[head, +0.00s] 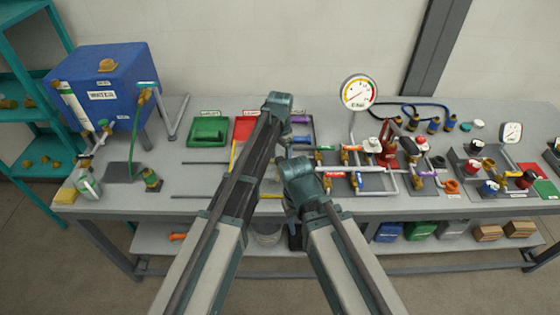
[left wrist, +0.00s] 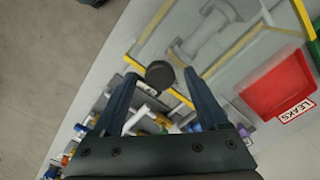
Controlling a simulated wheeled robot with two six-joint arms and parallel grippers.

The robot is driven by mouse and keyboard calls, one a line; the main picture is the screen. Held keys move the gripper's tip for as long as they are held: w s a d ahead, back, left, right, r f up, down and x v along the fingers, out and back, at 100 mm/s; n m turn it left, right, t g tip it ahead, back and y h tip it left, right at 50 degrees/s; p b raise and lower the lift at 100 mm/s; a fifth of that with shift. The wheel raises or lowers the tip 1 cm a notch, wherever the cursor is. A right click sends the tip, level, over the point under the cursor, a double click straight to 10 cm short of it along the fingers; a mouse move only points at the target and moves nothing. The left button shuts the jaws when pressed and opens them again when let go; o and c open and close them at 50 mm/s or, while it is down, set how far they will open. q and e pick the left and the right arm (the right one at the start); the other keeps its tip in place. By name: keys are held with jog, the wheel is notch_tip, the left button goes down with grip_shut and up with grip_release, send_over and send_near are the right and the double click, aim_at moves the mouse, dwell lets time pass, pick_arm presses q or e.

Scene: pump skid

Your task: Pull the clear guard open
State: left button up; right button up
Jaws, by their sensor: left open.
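The clear guard (left wrist: 222,58) is a see-through panel with yellow edging in the left wrist view. Grey pipework shows through it. A dark round knob (left wrist: 159,73) sits at its near edge. My left gripper (left wrist: 160,84) is open, with its two fingers on either side of the knob; I cannot tell whether they touch it. In the head view my left arm hides most of the guard, and only a yellow edge (head: 234,156) shows beside it. My left gripper (head: 284,149) is partly hidden there. My right gripper (head: 295,236) is low near the bench's front edge, its fingers unclear.
A red tray labelled LEAKS (left wrist: 277,86) lies beside the guard, with a green tray (head: 208,131) to its left. A blue tank (head: 105,88) stands at the bench's left. Pipes, valves and a large gauge (head: 358,93) crowd the right. Bare bench (head: 190,170) lies left of my arm.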

pick_arm(q)
grip_shut()
dwell(0.3)
dwell(1.1)
